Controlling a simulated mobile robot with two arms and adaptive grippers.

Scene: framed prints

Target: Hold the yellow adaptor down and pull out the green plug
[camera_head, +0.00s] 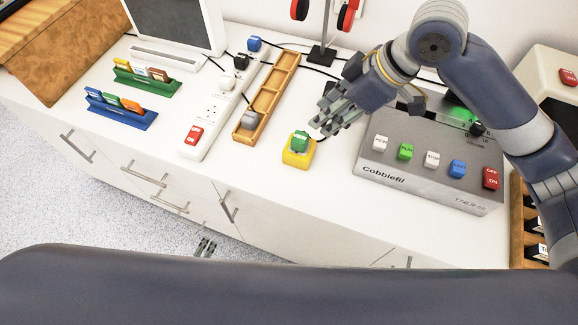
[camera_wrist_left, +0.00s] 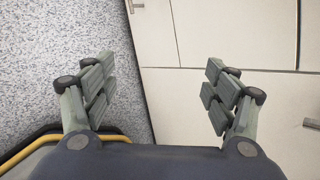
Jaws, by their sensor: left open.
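The yellow adaptor (camera_head: 297,158) stands on the white counter. The green plug (camera_head: 299,141) sits on top of it, and a dark cable runs from the plug to the right. My right gripper (camera_head: 328,118) is above and to the right of the plug, apart from it; whether its fingers are open is unclear.
A grey device (camera_head: 400,188) with coloured buttons is right of the adaptor. A white power strip (camera_head: 200,135) and a wooden tray (camera_head: 265,103) holding a grey plug (camera_head: 250,119) lie to the left. Green (camera_head: 150,85) and blue (camera_head: 115,113) card holders stand farther left. Counter in front of the adaptor is clear.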

